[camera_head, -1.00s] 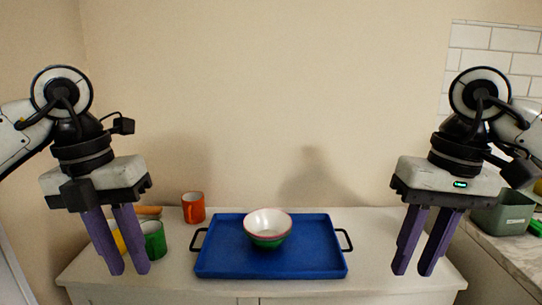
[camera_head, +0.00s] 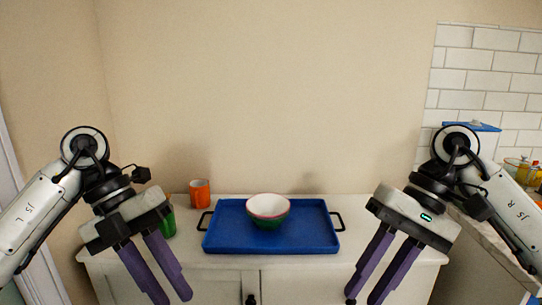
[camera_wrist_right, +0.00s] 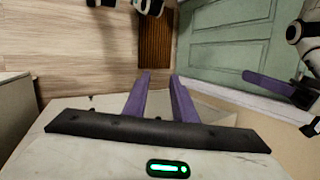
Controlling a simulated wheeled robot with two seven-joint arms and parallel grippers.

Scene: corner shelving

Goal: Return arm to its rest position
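My left gripper (camera_head: 173,296) hangs at the left of the head view, its two purple fingers apart and empty, pointing down in front of the cabinet. My right gripper (camera_head: 363,297) hangs at the right in much the same way, its fingers apart with nothing between them. In the right wrist view the right gripper (camera_wrist_right: 160,77) also shows a gap between its fingers, with floor beyond. Both arms are bent, with the forearms coming in from the lower corners.
A blue tray (camera_head: 225,236) with black handles lies on the white cabinet (camera_head: 215,275), holding a bowl (camera_head: 268,212). An orange mug (camera_head: 200,194) stands behind left. A green mug (camera_head: 168,224) is partly hidden by my left gripper. A counter with jars (camera_head: 520,170) is at right.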

